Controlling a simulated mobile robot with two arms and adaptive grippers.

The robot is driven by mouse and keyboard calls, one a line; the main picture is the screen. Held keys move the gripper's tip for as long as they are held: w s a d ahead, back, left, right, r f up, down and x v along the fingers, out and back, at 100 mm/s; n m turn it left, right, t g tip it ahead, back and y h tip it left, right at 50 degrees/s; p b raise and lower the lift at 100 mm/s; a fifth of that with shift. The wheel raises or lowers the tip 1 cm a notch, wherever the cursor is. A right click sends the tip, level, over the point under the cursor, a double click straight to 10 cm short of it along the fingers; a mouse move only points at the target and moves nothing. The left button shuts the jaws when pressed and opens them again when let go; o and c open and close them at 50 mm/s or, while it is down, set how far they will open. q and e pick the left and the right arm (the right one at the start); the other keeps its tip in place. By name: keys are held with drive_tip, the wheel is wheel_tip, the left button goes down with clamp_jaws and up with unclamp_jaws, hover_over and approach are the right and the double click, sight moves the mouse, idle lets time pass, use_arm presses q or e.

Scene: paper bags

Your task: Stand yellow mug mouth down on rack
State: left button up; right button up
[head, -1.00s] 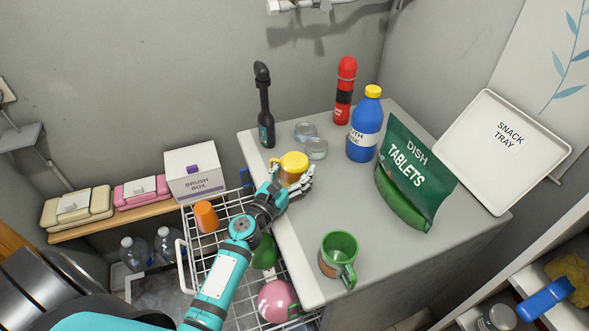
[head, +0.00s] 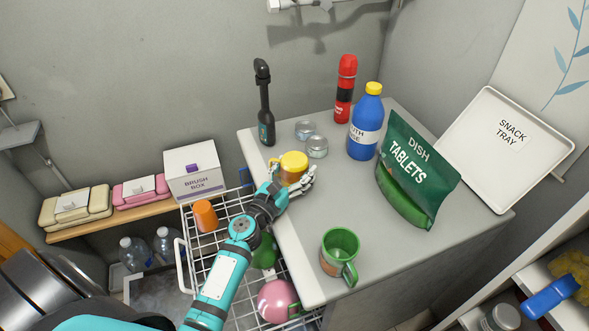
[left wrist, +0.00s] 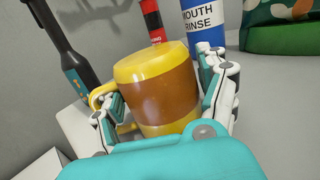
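The yellow mug (head: 294,166) with a brown band stands on the grey counter. Its top looks like a closed yellow face, so it appears mouth down. It also shows in the left wrist view (left wrist: 160,90), with its handle at the left. My left gripper (head: 296,184) has its fingers on both sides of the mug, seemingly touching it; the fingers also show in the left wrist view (left wrist: 163,105). The white wire rack (head: 190,258) is below the counter's left edge, partly hidden by my arm. My right gripper is not in view.
An orange cup (head: 205,216), a green item (head: 265,252) and a pink item (head: 277,300) are at the rack. A green mug (head: 340,250) stands near the counter's front. Two small jars (head: 316,147), a blue bottle (head: 365,125) and a tablets pouch (head: 415,170) stand beyond the mug.

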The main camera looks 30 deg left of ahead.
use_arm(q)
drive_tip(key=o, duration=0.4)
drive_tip(key=shift+s+d+f, duration=0.1)
drive_tip(key=shift+s+f, duration=0.1)
drive_tip(key=shift+f, duration=0.55)
drive_tip(key=shift+s+f, duration=0.2)
drive_tip(key=shift+s, duration=0.35)
drive_tip(key=s, duration=0.6)
drive_tip(key=s+a, duration=0.1)
drive_tip(key=s, duration=0.2)
drive_tip(key=shift+s+r, duration=0.5)
drive_tip(key=shift+s, duration=0.3)
